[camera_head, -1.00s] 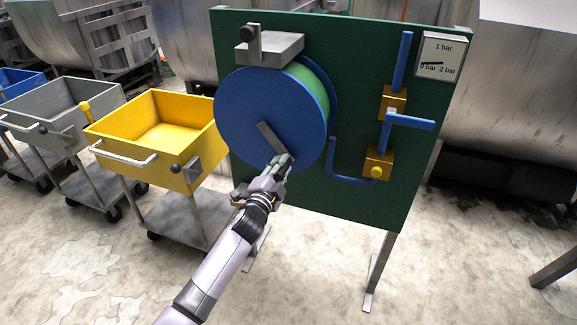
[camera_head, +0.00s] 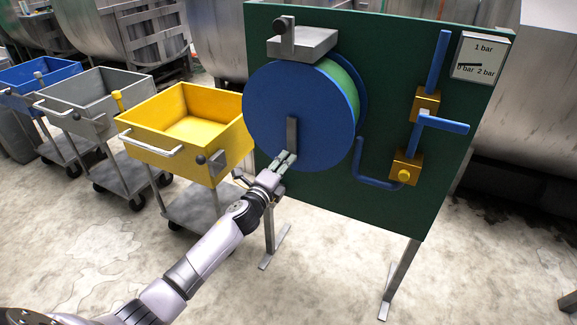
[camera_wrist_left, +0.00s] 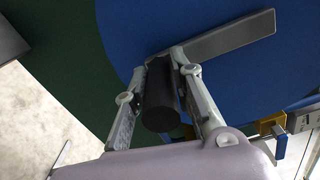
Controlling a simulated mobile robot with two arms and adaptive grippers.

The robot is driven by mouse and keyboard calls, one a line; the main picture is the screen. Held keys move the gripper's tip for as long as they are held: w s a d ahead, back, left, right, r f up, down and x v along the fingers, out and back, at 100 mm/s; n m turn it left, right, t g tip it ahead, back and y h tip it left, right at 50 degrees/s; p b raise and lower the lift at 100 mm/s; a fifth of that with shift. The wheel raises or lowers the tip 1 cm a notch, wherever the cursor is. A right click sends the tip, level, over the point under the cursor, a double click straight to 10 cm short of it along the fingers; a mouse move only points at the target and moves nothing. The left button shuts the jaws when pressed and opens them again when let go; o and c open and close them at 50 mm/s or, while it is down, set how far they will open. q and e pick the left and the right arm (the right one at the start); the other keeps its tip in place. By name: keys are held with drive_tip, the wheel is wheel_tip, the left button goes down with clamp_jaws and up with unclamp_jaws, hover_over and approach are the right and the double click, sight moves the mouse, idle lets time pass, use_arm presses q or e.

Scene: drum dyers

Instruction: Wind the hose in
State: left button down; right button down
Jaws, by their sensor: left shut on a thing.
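The hose reel (camera_head: 262,112) is a blue drum on a green board, and the green hose (camera_head: 338,84) shows wound behind its front disc. A grey crank arm (camera_head: 291,135) on the disc points nearly straight down from the hub. My left gripper (camera_head: 286,162) is at the crank's lower end. In the left wrist view its two fingers (camera_wrist_left: 170,85) are shut on the black crank handle (camera_wrist_left: 160,100), with the crank arm (camera_wrist_left: 235,37) running off to the right. My right gripper is not in view.
On the green board (camera_head: 400,215) are a grey bracket with a black knob (camera_head: 302,42), blue pipes, yellow valve blocks (camera_head: 405,168) and a gauge (camera_head: 482,58). Yellow (camera_head: 165,145), grey (camera_head: 78,115) and blue (camera_head: 30,85) carts stand left. The floor in front is open.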

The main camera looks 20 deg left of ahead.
use_arm(q)
drive_tip(key=shift+a, duration=0.2)
idle(0.3)
drive_tip(key=c, duration=1.4)
unclamp_jaws()
drive_tip(key=shift+o, duration=0.2)
drive_tip(key=shift+s, duration=0.1)
drive_tip(key=shift+s+f, duration=0.1)
drive_tip(key=shift+s, duration=0.3)
drive_tip(key=s, duration=1.1)
drive_tip(key=shift+a, duration=0.2)
